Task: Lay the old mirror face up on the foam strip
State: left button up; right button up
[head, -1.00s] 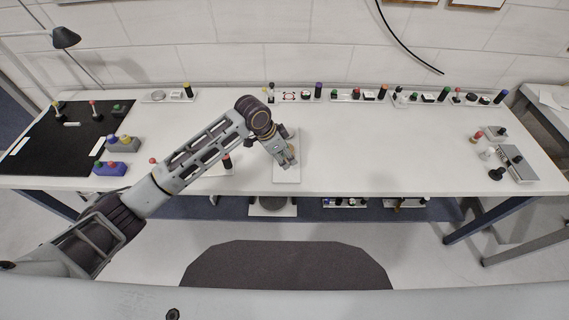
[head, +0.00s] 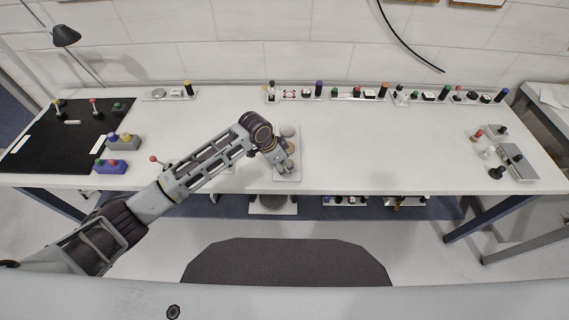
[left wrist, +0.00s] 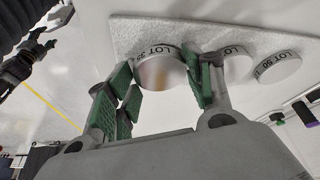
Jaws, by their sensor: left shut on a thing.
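My left gripper (head: 286,167) is over the near part of a pale foam strip (head: 289,179) on the white bench. In the left wrist view the gripper (left wrist: 163,88) has green pads shut on a round mirror (left wrist: 160,72). Its shiny flat face shows to the camera, and its white rim carries a "LOT" label. Two more round pieces with "LOT" rims, one behind the right finger (left wrist: 238,66) and one farther right (left wrist: 280,67), are by the foam strip (left wrist: 130,32). I cannot tell whether the held mirror touches the foam.
A black mat (head: 60,140) lies at the left, with blue (head: 109,167) and grey blocks beside it. Small fixtures with coloured knobs line the back edge, and a grey device (head: 517,163) stands at the right. The bench between foam strip and device is clear.

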pick_arm(q)
jog(key=shift+f, duration=0.2)
pick_arm(e)
jog(key=shift+a, duration=0.5)
jog(key=shift+d, duration=0.1)
pick_arm(q)
jog(key=shift+f, duration=0.1)
jog(key=o, duration=0.8)
jog(key=shift+c, duration=0.2)
jog(key=o, duration=0.3)
pick_arm(e)
jog(key=shift+d, duration=0.8)
jog(key=shift+s+a, duration=0.1)
jog(key=shift+a, duration=0.05)
